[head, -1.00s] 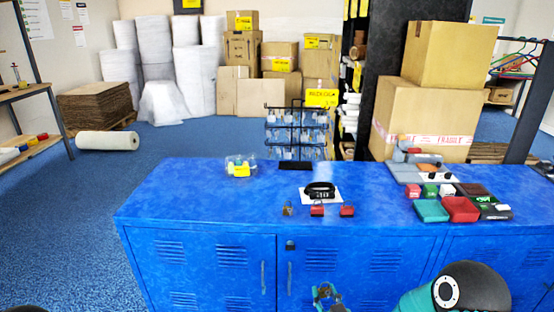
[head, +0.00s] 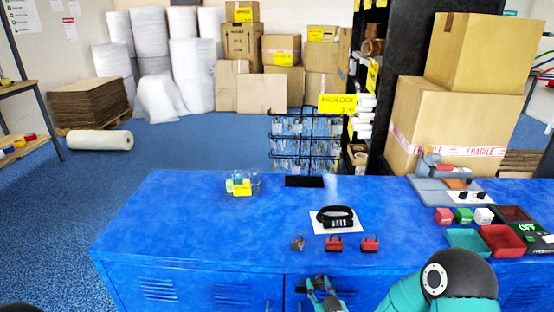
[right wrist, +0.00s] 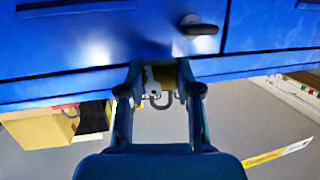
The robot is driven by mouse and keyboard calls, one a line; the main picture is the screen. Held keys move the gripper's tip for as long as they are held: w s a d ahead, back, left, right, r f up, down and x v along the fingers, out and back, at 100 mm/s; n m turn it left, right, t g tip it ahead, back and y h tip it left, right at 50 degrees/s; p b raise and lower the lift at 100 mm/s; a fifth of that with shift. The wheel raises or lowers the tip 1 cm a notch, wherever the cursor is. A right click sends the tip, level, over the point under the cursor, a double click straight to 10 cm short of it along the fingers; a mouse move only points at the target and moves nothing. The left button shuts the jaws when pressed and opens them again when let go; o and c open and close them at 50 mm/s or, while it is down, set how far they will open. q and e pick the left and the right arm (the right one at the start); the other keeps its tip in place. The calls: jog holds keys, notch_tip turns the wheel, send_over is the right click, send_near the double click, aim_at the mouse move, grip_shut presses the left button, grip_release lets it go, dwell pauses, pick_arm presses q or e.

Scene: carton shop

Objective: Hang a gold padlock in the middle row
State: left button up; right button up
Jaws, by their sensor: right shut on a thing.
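My right gripper (head: 325,295) is low in front of the blue cabinet's front edge. The right wrist view shows its fingers (right wrist: 160,85) shut on a gold padlock (right wrist: 167,74), with the grey shackle toward the camera. A black wire rack (head: 306,138) under a yellow padlock sign stands at the back of the blue top, with several clear-looking items on its rows; what hangs in the middle row is too small to tell. A brownish-gold padlock (head: 298,243) and two red padlocks (head: 334,244) (head: 370,244) stand near the front edge. My left gripper is not in view.
A clear tub (head: 241,184) is left of the rack. Trays, small boxes and a device crowd the right side. The blue top (head: 200,220) is clear at left front.

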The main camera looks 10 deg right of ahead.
jog(key=shift+s+d, duration=0.1)
jog(key=shift+d, duration=0.2)
